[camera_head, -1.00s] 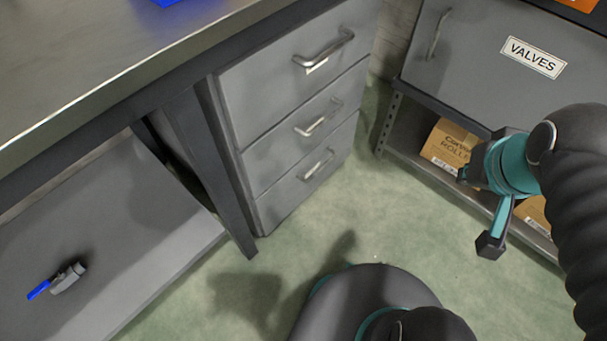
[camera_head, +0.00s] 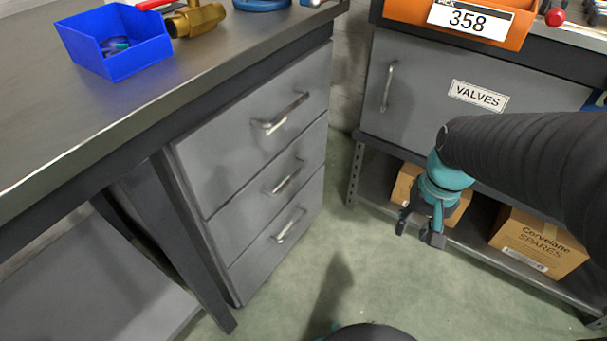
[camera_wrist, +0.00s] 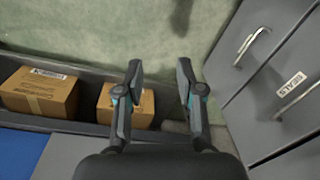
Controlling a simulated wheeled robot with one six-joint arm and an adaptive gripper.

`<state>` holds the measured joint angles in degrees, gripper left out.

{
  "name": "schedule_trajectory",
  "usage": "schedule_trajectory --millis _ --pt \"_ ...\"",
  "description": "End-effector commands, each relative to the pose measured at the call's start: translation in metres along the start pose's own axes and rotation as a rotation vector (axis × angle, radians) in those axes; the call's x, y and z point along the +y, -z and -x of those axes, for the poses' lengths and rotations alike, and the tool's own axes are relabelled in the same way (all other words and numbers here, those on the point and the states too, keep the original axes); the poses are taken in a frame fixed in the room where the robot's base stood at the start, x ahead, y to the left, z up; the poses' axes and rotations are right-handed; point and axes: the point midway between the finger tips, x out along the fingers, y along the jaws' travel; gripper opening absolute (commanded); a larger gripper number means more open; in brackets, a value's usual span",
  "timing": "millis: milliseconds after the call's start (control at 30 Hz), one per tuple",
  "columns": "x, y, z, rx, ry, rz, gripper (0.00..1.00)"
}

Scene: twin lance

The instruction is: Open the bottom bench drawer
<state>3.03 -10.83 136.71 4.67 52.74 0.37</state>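The bench drawer unit has three grey drawers with bar handles, on the left in the head view. The bottom drawer (camera_head: 262,257) appears shut, and its handle (camera_head: 289,225) shows clearly. My gripper (camera_head: 418,230) hangs fingers down to the right of the drawers, apart from them, in front of the shelf unit. In the wrist view its two fingers (camera_wrist: 160,68) are spread with only floor between the tips. Drawer fronts stand at the right of that view, and the handle nearest the floor (camera_wrist: 252,45) is to the right of the fingers.
The grey VALVES cabinet (camera_head: 430,85) stands behind my arm, with cardboard boxes (camera_head: 538,243) on the low shelf under it. The workbench top (camera_head: 60,120) carries a blue bin (camera_head: 115,40). The bench leg (camera_head: 190,240) is left of the drawers. Green floor (camera_head: 340,240) is clear before them.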

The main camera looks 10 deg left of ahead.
Motion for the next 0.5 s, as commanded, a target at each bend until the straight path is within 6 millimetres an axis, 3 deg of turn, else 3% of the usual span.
schedule_trajectory --millis 33,500 --pt "-0.001 0.005 -0.014 -0.045 0.010 -0.025 0.37" --pt "-0.024 0.044 -0.117 -0.419 0.106 -0.430 0.37"
